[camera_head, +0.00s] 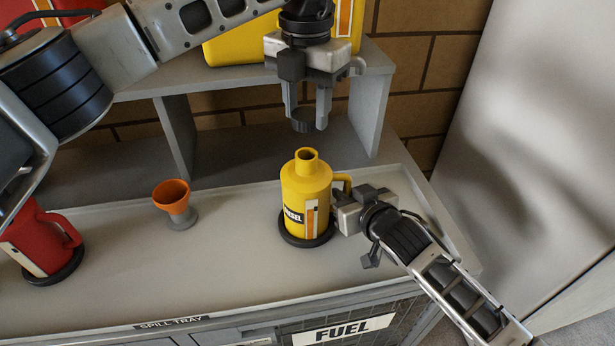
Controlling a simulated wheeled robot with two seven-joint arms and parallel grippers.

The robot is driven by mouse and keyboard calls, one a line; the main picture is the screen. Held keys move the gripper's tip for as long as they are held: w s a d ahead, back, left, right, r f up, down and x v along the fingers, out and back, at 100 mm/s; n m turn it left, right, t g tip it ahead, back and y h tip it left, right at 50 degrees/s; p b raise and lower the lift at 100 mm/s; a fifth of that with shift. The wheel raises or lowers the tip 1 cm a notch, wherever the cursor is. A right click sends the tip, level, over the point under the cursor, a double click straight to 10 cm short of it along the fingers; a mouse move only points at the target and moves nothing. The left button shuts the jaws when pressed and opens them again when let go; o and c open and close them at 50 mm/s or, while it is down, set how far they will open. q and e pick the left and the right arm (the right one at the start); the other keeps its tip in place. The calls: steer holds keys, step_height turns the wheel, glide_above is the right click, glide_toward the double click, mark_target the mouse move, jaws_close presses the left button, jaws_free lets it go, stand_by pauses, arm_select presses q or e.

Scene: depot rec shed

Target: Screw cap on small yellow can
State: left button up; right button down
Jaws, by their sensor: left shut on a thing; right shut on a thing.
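The small yellow can (303,190) stands upright on a black round base on the grey spill tray, its neck open at the top. My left gripper (305,112) is above the can, pointing down, and is shut on a dark round cap (304,121). The cap is held apart from the neck, a little above it. My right gripper (342,200) comes from the right and is shut on the can's handle (343,182) at its right side. Its fingertips are partly hidden at the handle.
An orange and grey funnel (175,203) stands on the spill tray (235,262) left of the can. A red can (42,238) stands at the far left. A grey shelf (225,78) with a larger yellow can (240,47) is behind. A grey metal panel (520,130) is at right.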

arm_select(q)
glide_toward(307, 179)
steer(key=shift+w+a+f, duration=0.1)
steer(key=shift+w+f, duration=0.2)
steer(key=shift+w, duration=0.25)
steer(key=shift+w+f, duration=0.3)
steer(key=shift+w, duration=0.2)
steer(key=shift+f, duration=0.1)
steer(key=shift+f, duration=0.75)
steer(key=shift+f, duration=0.6)
